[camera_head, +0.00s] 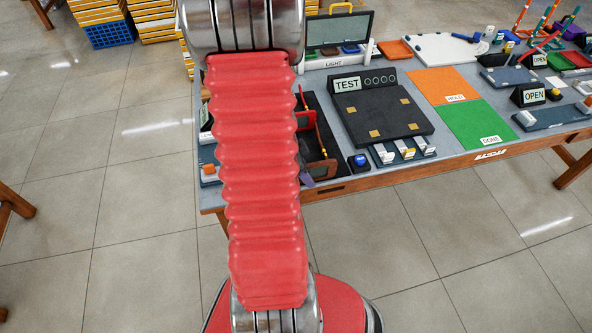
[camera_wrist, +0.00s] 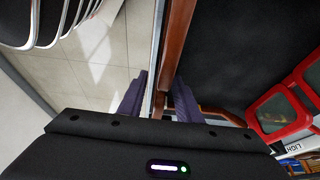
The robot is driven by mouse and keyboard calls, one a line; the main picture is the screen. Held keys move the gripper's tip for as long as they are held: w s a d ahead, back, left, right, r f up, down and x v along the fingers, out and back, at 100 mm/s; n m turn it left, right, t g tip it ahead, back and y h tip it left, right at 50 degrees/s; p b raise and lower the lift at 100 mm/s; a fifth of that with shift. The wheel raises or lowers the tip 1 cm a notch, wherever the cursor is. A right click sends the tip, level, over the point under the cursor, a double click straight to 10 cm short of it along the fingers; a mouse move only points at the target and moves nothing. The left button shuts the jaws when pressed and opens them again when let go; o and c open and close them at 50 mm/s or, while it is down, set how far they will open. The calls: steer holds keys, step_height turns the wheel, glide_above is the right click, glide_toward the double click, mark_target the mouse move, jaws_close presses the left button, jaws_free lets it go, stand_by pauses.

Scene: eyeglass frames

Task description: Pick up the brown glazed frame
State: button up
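The brown glazed frame (camera_head: 321,167) stands at the front end of the black rack (camera_head: 330,150) near the table's front edge. My arm hides part of the rack. A purple finger of my gripper (camera_head: 308,182) shows just left of and below the frame in the head view. In the wrist view my gripper (camera_wrist: 160,76) is open, with its two purple fingers apart. A brown bar (camera_wrist: 178,40), which looks like the frame's edge, runs down between the fingertips. A gap shows beside the left finger; contact on the right side cannot be told.
A red frame (camera_wrist: 279,108) stands farther back in the rack. A blue button (camera_head: 360,161) and the dark TEST platform (camera_head: 383,112) lie to the right. Orange HOLD (camera_head: 440,86) and green DONE (camera_head: 476,124) mats lie beyond. Open floor lies in front of the table.

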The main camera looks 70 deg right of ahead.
stand_by(0.6)
jaws_close()
stand_by(0.3)
